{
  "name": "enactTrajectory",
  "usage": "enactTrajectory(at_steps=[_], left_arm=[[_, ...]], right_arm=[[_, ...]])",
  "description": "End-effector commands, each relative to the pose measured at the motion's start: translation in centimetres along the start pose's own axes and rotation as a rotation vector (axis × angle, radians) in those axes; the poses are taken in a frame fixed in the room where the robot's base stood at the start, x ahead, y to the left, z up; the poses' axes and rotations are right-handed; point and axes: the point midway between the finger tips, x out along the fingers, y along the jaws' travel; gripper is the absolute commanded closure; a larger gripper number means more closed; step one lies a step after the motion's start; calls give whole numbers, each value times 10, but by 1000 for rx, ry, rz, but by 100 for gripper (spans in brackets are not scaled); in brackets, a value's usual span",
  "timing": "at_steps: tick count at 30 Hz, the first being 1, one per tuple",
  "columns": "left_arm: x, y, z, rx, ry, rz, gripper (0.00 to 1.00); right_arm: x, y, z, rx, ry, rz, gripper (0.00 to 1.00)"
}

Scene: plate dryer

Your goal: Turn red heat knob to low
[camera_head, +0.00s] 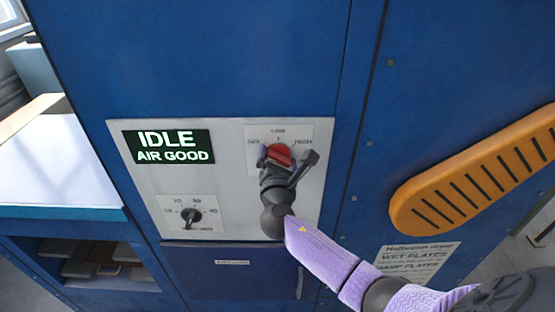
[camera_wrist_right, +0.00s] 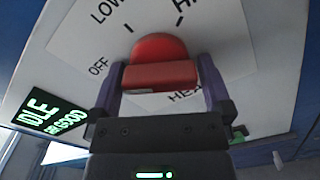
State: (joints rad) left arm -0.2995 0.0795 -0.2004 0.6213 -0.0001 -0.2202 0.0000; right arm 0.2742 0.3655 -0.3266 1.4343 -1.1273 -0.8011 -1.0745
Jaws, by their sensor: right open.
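The red heat knob (camera_head: 279,154) sits on a white label plate with OFF, LOW and HIGH marks, on the grey control panel (camera_head: 150,185). My right gripper (camera_head: 287,161) is open at the knob, with one finger on each side of it. In the right wrist view, the red knob (camera_wrist_right: 163,60) lies between the two fingers of the gripper (camera_wrist_right: 162,80), with its bar across the gap. I cannot tell whether the fingers touch it or which mark it points to. My left gripper is not in view.
A green-on-black display (camera_head: 169,147) reads IDLE, AIR GOOD. A black dial (camera_head: 191,216) is below it. An orange slotted piece (camera_head: 470,175) sticks out of the blue cabinet at the right. A white-topped counter (camera_head: 55,155) stands at the left.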

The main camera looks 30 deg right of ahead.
Motion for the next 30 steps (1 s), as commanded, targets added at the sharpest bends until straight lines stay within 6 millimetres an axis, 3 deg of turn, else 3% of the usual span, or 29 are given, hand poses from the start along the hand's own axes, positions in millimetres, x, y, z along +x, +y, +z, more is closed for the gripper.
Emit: enactTrajectory(at_steps=[2, 9, 12, 22, 30], left_arm=[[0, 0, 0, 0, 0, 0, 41], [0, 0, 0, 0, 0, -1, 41], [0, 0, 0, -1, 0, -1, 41], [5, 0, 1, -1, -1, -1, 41], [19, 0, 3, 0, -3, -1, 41]], right_arm=[[0, 0, 0, 0, 0, 0, 4], [0, 0, 0, 0, 0, 0, 55], [0, 0, 0, 0, 0, -1, 71], [-1, -1, -2, 70, 1, -2, 71], [-1, 0, -3, 280, 1, -1, 71]])
